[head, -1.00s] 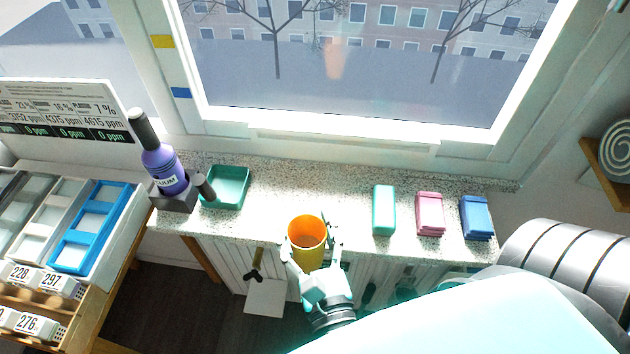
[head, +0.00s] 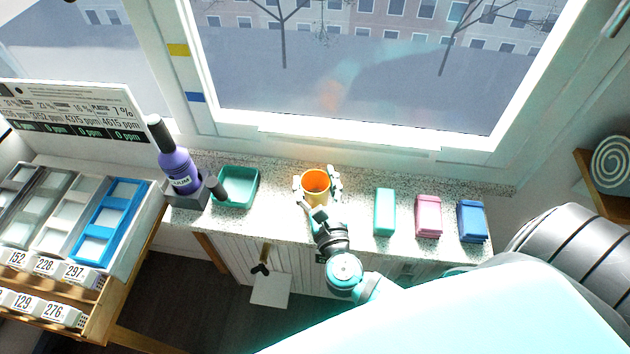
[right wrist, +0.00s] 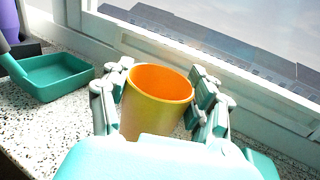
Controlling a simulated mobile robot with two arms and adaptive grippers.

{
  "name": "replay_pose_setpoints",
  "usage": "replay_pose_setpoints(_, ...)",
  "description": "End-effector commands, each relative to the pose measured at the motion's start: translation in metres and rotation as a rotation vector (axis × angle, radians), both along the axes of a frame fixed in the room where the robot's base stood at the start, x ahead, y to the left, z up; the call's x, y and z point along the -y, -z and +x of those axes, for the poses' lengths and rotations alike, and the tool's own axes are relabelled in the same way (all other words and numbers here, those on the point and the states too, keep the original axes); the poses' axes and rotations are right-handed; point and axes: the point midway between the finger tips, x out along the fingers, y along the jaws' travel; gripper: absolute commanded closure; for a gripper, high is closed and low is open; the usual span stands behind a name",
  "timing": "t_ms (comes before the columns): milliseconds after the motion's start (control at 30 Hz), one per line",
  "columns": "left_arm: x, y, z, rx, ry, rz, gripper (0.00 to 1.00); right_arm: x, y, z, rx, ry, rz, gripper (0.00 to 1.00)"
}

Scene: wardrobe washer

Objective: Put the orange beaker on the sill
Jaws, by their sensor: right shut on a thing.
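The orange beaker (head: 316,184) is upright over the middle of the speckled window sill (head: 275,215), between the green tray and the teal box. It also shows in the right wrist view (right wrist: 158,95), with its open rim up. My right gripper (head: 317,188) is shut on the beaker, with fingers on both sides of it. The beaker's base is hidden by the gripper, so I cannot tell whether it touches the sill. My left gripper is not in view.
A green tray (head: 238,186) and a purple bottle (head: 178,168) stand on the left of the sill. A teal box (head: 385,212), a pink box (head: 428,216) and a blue box (head: 472,222) stand on the right. The window is behind. Sill around the beaker is clear.

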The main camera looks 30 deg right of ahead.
Motion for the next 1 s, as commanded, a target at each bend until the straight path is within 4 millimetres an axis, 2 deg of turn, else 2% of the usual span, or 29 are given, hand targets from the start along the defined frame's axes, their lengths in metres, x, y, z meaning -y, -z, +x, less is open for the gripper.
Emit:
replay_pose_setpoints(367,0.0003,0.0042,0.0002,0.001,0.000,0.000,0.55,-0.0003,0.0058,-0.0003,0.001,0.000,0.001,0.73)
replay_pose_setpoints(400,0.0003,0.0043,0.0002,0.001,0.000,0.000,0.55,-0.0004,0.0059,-0.0003,0.001,0.000,0.001,0.40)
replay_pose_setpoints(600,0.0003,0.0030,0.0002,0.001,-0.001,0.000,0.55,-0.0004,0.0046,-0.0004,0.001,0.000,0.000,0.16)
replay_pose_setpoints(933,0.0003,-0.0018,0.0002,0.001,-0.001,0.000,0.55,-0.0004,-0.0004,-0.0003,0.001,-0.001,0.000,0.16)
replay_pose_setpoints(1000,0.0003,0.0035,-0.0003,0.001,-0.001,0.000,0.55,-0.0025,0.0040,-0.0075,-0.002,-0.001,0.001,0.16)
